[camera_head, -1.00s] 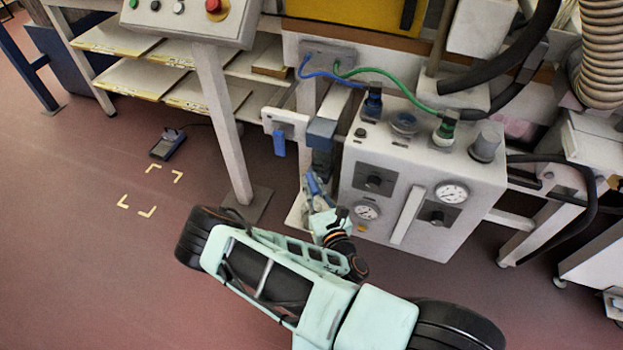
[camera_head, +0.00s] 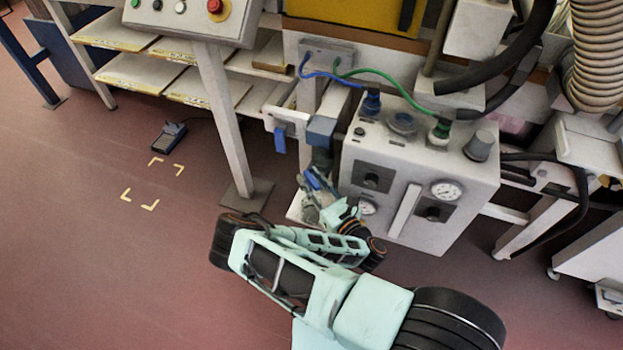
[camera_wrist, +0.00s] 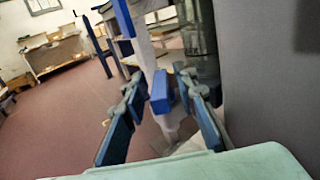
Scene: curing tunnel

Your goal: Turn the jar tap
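In the wrist view, a small blue tap handle (camera_wrist: 160,92) sits below a dark, clear-walled jar (camera_wrist: 201,38). My gripper (camera_wrist: 161,84) is open, with one blue-padded finger on each side of the handle. I see a gap on both sides, and nothing is clearly gripped. In the head view, my gripper (camera_head: 318,188) is low beside the control cabinet, just under the jar (camera_head: 321,160) and its blue-grey head (camera_head: 321,130). The tap itself is not clearly told apart from my blue finger pads there.
The grey cabinet (camera_head: 408,190) with gauges stands close to the right of my gripper; its side fills the right of the wrist view. Another blue lever (camera_head: 280,141) hangs left of the jar. A console post (camera_head: 226,120) stands further left. Open floor lies left.

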